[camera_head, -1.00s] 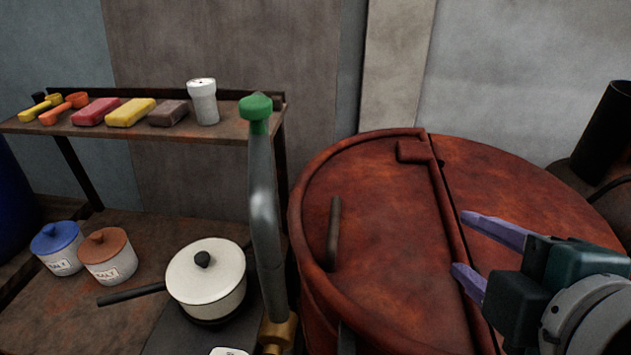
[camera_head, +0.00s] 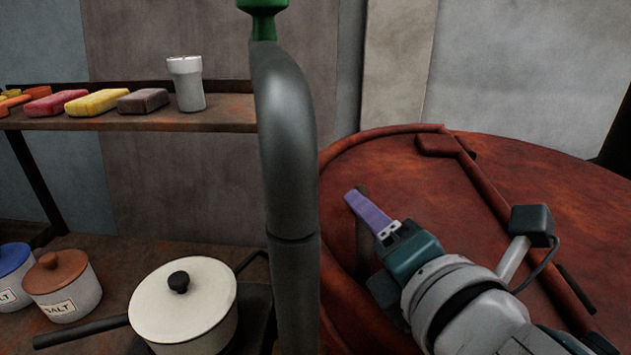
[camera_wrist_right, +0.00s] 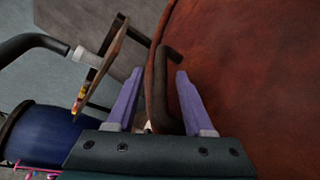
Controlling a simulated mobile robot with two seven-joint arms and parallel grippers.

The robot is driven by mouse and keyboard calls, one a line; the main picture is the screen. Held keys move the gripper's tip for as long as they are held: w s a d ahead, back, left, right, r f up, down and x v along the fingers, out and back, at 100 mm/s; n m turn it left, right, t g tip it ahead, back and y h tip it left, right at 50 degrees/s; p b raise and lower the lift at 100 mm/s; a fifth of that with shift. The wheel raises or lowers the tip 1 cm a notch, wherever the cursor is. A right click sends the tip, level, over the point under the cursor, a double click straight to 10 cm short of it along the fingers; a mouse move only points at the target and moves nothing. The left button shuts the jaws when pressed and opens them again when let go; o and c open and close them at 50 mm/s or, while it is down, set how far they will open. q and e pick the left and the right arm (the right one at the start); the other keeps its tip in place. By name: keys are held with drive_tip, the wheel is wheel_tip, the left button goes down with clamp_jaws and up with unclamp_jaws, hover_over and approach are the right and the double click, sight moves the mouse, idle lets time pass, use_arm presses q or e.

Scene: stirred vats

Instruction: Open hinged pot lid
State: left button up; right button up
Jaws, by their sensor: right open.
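The large red-brown vat lid (camera_head: 420,185) lies flat, shut on the vat, with a raised bar (camera_head: 500,215) crossing it. Its dark upright handle (camera_head: 362,240) stands near the left rim, partly behind my right gripper. My right gripper (camera_head: 360,208) reaches in from the lower right, with one purple finger clearly visible. In the right wrist view the gripper (camera_wrist_right: 158,76) is open, and the bent handle (camera_wrist_right: 163,75) lies between its two fingers, closer to the right one. I cannot tell whether they touch. My left gripper is not in view.
A thick grey pipe (camera_head: 288,140) with a green top rises just left of the vat. Sponges and a white shaker (camera_head: 186,83) sit on the upper shelf.

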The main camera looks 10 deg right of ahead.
drive_tip(key=shift+x, duration=1.3)
clamp_jaws()
idle(0.5)
